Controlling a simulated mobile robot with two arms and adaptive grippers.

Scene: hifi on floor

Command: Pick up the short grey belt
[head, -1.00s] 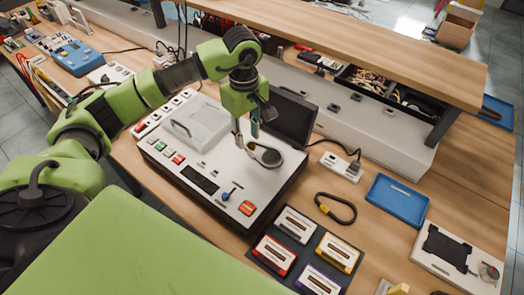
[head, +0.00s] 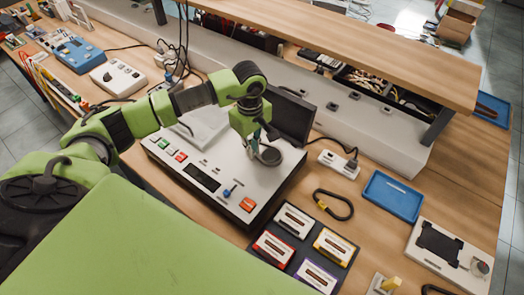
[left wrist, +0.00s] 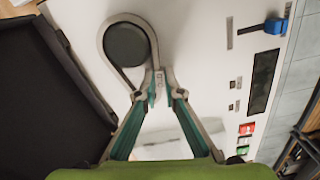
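The short grey belt (left wrist: 103,48) lies looped around a dark round disc (left wrist: 127,44) on the white top of the hi-fi unit (head: 215,165). In the head view my left gripper (head: 255,150) is down at the left side of the disc and partly covers the belt. In the left wrist view my left gripper (left wrist: 160,85) has its teal fingers converging, with the tips close together at the narrow end of the belt. My right gripper is not in view.
A raised dark lid (head: 290,116) stands just behind the disc. A dark loop with a yellow part (head: 337,205), a blue tray (head: 396,196) and a mat with several cassettes (head: 331,243) lie to the right. A wooden shelf (head: 350,42) overhangs the back.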

